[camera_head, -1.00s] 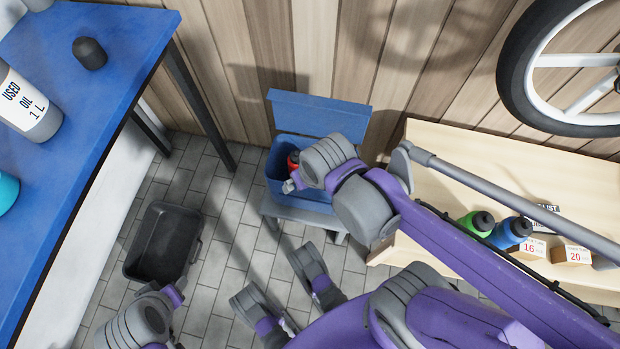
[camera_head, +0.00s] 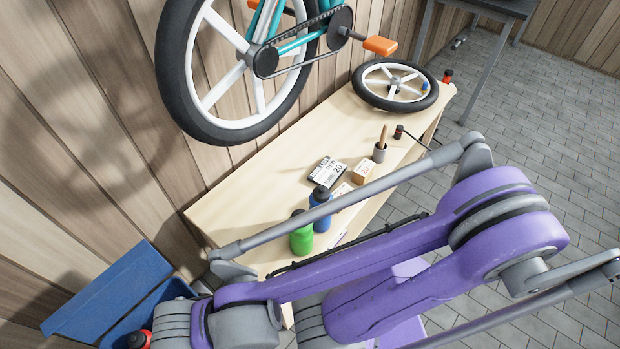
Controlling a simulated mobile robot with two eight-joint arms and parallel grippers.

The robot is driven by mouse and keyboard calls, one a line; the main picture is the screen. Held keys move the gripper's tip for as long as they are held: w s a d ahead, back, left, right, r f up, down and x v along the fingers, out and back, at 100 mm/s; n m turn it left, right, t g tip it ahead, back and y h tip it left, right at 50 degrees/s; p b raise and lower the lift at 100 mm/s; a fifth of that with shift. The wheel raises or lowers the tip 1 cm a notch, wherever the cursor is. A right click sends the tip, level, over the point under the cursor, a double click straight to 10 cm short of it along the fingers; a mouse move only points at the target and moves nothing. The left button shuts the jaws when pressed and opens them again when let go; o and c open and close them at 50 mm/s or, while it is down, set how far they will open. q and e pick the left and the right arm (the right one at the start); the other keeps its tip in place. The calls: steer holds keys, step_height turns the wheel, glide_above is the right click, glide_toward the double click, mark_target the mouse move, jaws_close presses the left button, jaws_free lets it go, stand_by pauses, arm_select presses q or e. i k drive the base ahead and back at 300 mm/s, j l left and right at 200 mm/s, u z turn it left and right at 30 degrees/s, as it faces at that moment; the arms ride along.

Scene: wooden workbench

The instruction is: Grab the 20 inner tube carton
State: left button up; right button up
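The small tan carton (camera_head: 365,172) with a red number, which looks like 20, stands on the wooden workbench (camera_head: 240,199) near its middle. It sits to the right of a black-and-white printed card (camera_head: 327,172). Another small pale carton (camera_head: 342,191) is beside it, partly hidden behind the blue bottle; its number is not readable. No gripper fingertips show in this view.
A blue bottle (camera_head: 320,209) and green bottle (camera_head: 301,236) stand left of the cartons. A cup with a handle (camera_head: 380,150) and a small dark-red item (camera_head: 398,132) are right. A loose wheel (camera_head: 394,84) lies behind; a bicycle hangs above. An open blue bin (camera_head: 110,293) is lower left.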

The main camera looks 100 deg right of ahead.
mark_target(362, 176)
steer(key=z, duration=3.8)
steer(key=u, duration=0.95)
steer(key=l+u, duration=0.4)
steer(key=k+l+u, duration=0.1)
steer(key=u, duration=0.3)
steer(key=k+l+u, duration=0.15)
steer(key=l+u, duration=0.25)
steer(key=k+l+u, duration=0.45)
steer(key=k+l, duration=0.2)
steer(key=l, duration=0.15)
steer(key=k+l, duration=0.35)
